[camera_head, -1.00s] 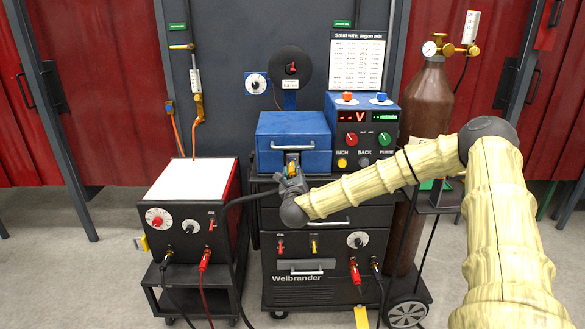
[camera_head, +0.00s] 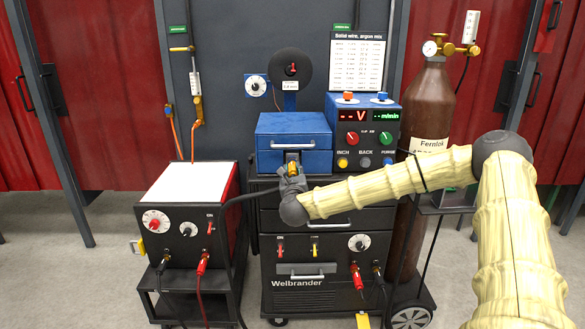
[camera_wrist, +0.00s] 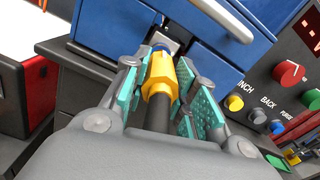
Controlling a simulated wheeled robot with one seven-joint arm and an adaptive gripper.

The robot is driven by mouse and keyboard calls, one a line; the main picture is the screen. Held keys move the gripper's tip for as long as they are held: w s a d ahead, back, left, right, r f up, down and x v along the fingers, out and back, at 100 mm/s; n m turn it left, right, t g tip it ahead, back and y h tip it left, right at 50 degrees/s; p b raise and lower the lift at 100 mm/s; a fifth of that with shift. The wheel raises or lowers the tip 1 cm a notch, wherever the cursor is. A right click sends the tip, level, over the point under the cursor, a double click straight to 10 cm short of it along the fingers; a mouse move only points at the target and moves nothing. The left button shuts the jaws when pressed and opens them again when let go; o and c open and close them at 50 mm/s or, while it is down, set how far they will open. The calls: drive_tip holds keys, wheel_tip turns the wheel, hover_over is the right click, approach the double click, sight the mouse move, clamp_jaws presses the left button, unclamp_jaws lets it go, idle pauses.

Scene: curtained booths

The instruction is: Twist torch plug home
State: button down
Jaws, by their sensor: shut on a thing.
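The torch plug (camera_wrist: 160,75) is a yellow hexagonal body with a blue end and a black cable behind it. It also shows small in the head view (camera_head: 292,169). My gripper (camera_wrist: 160,88) is shut on the plug, its teal ribbed pads on either side of the yellow body.
A control panel (camera_head: 362,130) with knobs and buttons stands right of the blue box. A brown gas cylinder (camera_head: 427,110) stands farther right. A white-topped red and black welder (camera_head: 190,190) stands at left. The black cable (camera_head: 243,196) runs left from my gripper.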

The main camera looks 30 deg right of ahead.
drive_tip(key=shift+m+b, duration=1.1)
drive_tip(key=shift+b, duration=0.9)
drive_tip(key=c, duration=1.5)
unclamp_jaws()
drive_tip(key=shift+r, duration=0.2)
drive_tip(key=o, duration=0.4)
drive_tip(key=shift+w+f, duration=0.1)
drive_tip(key=shift+o, duration=0.2)
drive_tip(key=shift+s+a+f, duration=0.1)
drive_tip(key=shift+s+a, duration=0.2)
drive_tip(key=shift+s, duration=0.15)
drive_tip(key=v, duration=1.1)
drive_tip(key=shift+d, duration=0.1)
